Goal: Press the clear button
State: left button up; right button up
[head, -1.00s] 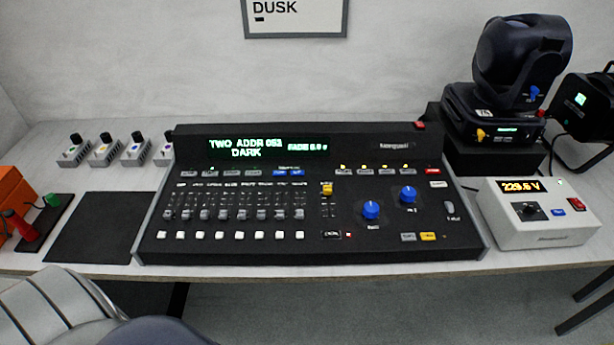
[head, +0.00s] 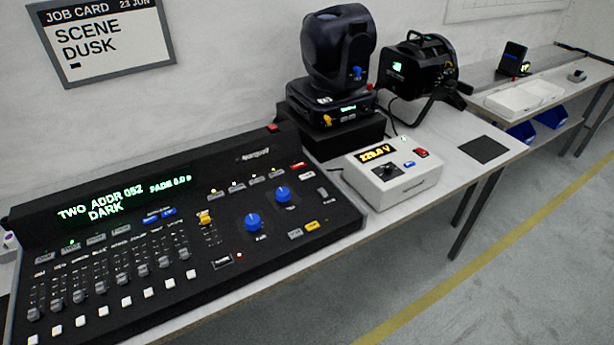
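The black lighting console (head: 225,270) lies on the bench at the left in the head view, its left end cut by the frame edge. Its green display (head: 115,203) reads about "TWO ADDR 052 DARK", with a fade value beside it. Its right part has a red button (head: 298,165), a white button (head: 307,175), a grey button (head: 295,234) and a yellow button (head: 312,226). The button labels are too small to read, so I cannot tell which is clear. Neither of my grippers shows.
A white meter box (head: 392,184) stands right of the console, a moving-head light (head: 338,50) on a black stand behind it. A black par can (head: 418,65) is farther right. A dark mat (head: 482,149) and shelves with blue bins (head: 551,117) lie beyond. Floor in front is clear.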

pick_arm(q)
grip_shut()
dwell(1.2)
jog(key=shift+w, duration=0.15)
